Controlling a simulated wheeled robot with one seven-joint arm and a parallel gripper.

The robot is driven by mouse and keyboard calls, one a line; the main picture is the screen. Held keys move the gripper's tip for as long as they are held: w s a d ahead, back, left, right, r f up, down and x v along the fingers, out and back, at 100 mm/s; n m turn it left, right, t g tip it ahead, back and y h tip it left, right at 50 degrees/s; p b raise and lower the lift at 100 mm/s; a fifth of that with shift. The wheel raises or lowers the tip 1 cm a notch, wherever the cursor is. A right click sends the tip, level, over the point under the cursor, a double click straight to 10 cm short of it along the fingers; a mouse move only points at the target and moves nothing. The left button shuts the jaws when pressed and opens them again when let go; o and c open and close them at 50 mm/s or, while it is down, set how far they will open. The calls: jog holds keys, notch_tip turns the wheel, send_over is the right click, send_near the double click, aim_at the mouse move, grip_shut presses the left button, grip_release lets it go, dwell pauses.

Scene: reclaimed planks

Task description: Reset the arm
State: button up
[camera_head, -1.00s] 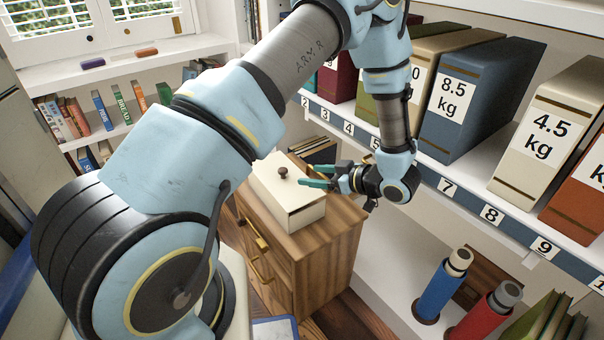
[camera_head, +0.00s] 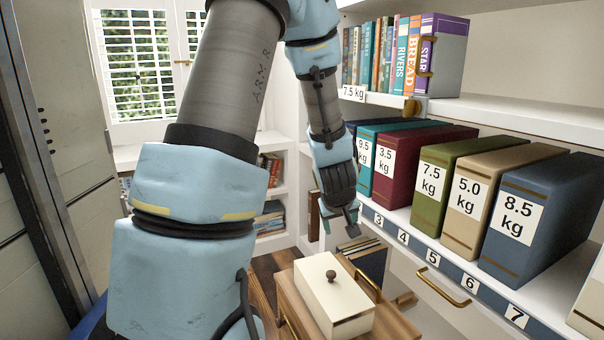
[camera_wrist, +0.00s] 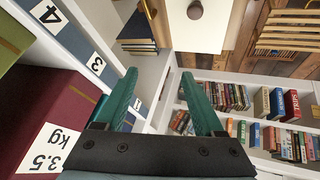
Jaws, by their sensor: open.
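My gripper (camera_wrist: 168,98) shows in the wrist view with its two green fingers spread apart and nothing between them. In the head view my gripper (camera_head: 352,226) hangs at the end of my arm, in front of the shelf of binders and above and behind the cream box. The fingers are hard to make out there. My pale blue arm runs from the lower left up to the top and back down to the gripper.
A cream box (camera_head: 332,300) with a dark knob sits on a wooden cabinet (camera_head: 398,327). Weight-labelled binders, including a maroon one (camera_head: 404,170) and a green one (camera_head: 438,185), stand on the numbered shelf at right. A row of books (camera_head: 385,55) stands above. A tall grey cabinet (camera_head: 50,120) stands at left.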

jog(key=s+a+r+m+g+y+p, duration=0.1)
jog(key=s+a+r+m+g, duration=0.15)
jog(key=s+a, duration=0.55)
jog(key=s+a+r+m+g+y+p, duration=0.1)
jog(key=s+a+r+g, duration=0.2)
jog(key=s+a, duration=0.5)
notch_tip(320, 180, up, 16)
jog(key=w+p, duration=0.1)
jog(key=p, duration=1.5)
jog(key=shift+a+r, duration=0.15)
jog(key=shift+r, duration=0.1)
jog(key=shift+c, duration=0.2)
